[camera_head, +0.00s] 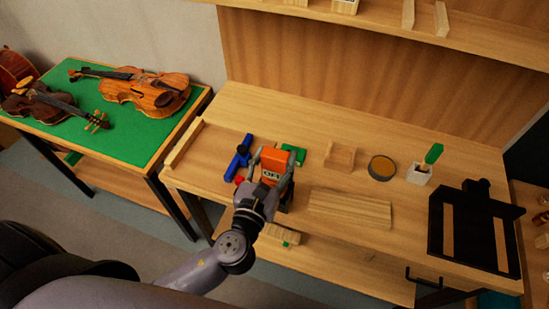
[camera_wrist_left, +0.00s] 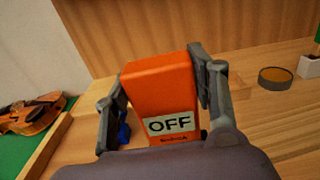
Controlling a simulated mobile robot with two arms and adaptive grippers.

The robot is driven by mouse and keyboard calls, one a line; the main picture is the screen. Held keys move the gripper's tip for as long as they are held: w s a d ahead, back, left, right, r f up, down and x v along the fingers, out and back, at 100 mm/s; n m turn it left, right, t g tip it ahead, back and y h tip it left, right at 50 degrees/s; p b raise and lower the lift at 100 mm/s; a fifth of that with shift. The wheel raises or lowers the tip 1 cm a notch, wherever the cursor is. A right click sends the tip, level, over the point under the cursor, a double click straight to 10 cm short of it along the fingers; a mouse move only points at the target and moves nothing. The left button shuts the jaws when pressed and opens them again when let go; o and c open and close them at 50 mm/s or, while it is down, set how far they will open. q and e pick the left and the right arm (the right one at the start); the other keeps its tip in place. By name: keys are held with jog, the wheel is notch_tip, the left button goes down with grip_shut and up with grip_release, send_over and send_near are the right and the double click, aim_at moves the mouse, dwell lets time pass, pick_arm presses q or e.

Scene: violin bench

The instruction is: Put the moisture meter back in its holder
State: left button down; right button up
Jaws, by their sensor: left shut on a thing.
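The orange moisture meter (camera_head: 274,155) is between the fingers of my left gripper (camera_head: 273,163), over the left half of the workbench. In the left wrist view the meter (camera_wrist_left: 163,88) stands roughly upright, its label reading OFF, with a grey finger on either side. My left gripper (camera_wrist_left: 160,85) is shut on it. The meter's lower end is hidden by the gripper, so I cannot tell whether it touches the bench. A small open wooden holder (camera_head: 340,157) stands to the right of the meter; I cannot tell for sure that it is the meter's. My right gripper is not in view.
A blue tool (camera_head: 238,157) and a green block (camera_head: 294,154) lie close to the gripper. Wooden strips (camera_head: 350,208), a round tin (camera_head: 382,168), a white pot (camera_head: 419,175) and a black frame (camera_head: 475,232) are to the right. Violins (camera_head: 147,90) lie on the green table.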

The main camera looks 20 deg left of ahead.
pick_arm(q)
jog(key=shift+f+b, duration=1.1)
jog(key=shift+f, duration=0.3)
jog(key=c, duration=0.6)
grip_release()
jog(key=s, duration=1.2)
jog(key=shift+a, duration=0.1)
